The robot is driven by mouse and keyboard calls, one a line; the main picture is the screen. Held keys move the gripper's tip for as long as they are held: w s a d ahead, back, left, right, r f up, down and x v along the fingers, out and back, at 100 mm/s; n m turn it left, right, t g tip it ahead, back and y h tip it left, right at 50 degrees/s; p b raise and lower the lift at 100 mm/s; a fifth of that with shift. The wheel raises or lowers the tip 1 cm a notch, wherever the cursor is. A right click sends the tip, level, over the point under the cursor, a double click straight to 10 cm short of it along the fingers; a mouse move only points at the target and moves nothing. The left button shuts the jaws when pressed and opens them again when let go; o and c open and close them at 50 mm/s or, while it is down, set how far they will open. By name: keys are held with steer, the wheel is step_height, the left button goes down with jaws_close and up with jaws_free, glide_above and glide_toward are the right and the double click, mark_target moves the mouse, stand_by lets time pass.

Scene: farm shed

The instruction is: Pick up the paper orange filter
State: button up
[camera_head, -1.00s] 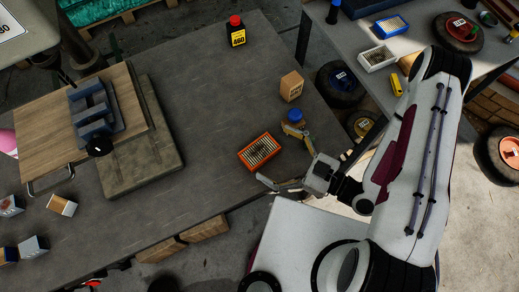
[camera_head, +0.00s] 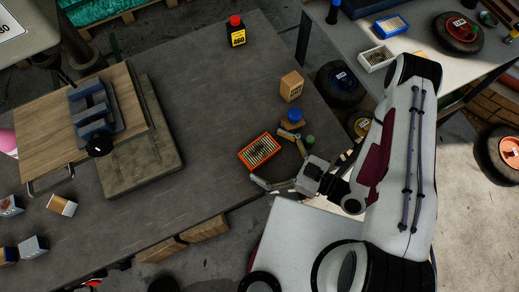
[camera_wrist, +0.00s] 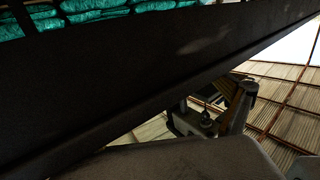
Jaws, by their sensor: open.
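The orange filter (camera_head: 259,151), an orange frame with pale pleats, lies flat on the dark workbench (camera_head: 205,105) in the head view. My gripper (camera_head: 268,158) is open at the filter's right side, its two fingers spread wide. One fingertip is near the filter's upper right corner and the other by its lower edge. The filter lies partly between the fingertips; I cannot tell whether they touch it. The filter does not show in the wrist view, where a dark slanted surface fills much of the picture.
A blue-capped container (camera_head: 291,116) stands close beyond the upper finger. A small green-topped item (camera_head: 309,141) is right by the gripper.

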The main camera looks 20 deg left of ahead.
steer(key=shift+a, duration=0.55)
steer(key=c, duration=1.1)
